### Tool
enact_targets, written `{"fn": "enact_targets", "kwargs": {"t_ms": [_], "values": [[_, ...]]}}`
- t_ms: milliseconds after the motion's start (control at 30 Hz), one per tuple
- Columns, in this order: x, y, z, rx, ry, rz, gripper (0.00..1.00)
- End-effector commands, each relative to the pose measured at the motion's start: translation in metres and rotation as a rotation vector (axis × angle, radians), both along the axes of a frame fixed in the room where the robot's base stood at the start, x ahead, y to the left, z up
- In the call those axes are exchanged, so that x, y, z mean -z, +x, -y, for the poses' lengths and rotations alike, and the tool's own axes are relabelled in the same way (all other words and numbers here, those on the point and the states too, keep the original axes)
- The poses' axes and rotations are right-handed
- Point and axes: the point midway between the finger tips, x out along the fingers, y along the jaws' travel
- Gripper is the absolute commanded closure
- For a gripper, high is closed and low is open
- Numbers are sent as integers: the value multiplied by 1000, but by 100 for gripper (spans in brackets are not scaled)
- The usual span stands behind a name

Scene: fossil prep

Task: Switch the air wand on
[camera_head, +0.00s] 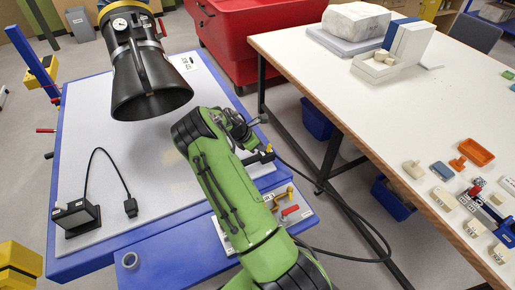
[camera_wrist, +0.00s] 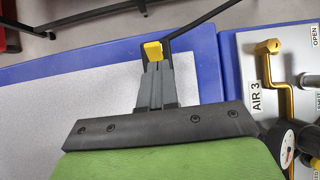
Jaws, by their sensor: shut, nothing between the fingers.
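A valve panel (camera_head: 231,240) with yellow and red handles lies at the near right of the blue-edged bench, partly hidden by my arm. In the wrist view, a bent yellow handle (camera_wrist: 277,68) stands beside a label reading AIR 3 (camera_wrist: 267,98). OPEN (camera_wrist: 315,35) and SHUT labels show at the right edge. My gripper (camera_head: 264,155) is shut and empty. In the wrist view its dark fingers (camera_wrist: 154,80) are together, with a yellow piece at the tips, left of the yellow handle and apart from it. I cannot identify the air wand itself.
A black extraction hood (camera_head: 150,85) hangs over the bench. A small black box (camera_head: 75,217) with a cable stands at the bench's left. A gauge (camera_wrist: 281,145) sits near the handle. A white table (camera_head: 350,105) with fossils and trays is on the right. A black hose loops between.

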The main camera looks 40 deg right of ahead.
Motion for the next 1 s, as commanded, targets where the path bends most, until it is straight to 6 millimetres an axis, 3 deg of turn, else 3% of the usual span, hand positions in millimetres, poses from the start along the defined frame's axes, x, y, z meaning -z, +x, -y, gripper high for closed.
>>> {"fn": "enact_targets", "kwargs": {"t_ms": [433,767,867,1000], "values": [[-16,-1,1,4,-6,-1,100],[-18,-1,1,4,-6,-1,100],[-30,0,-3,4,-6,0,100],[-61,4,-15,7,-7,3,100]]}}
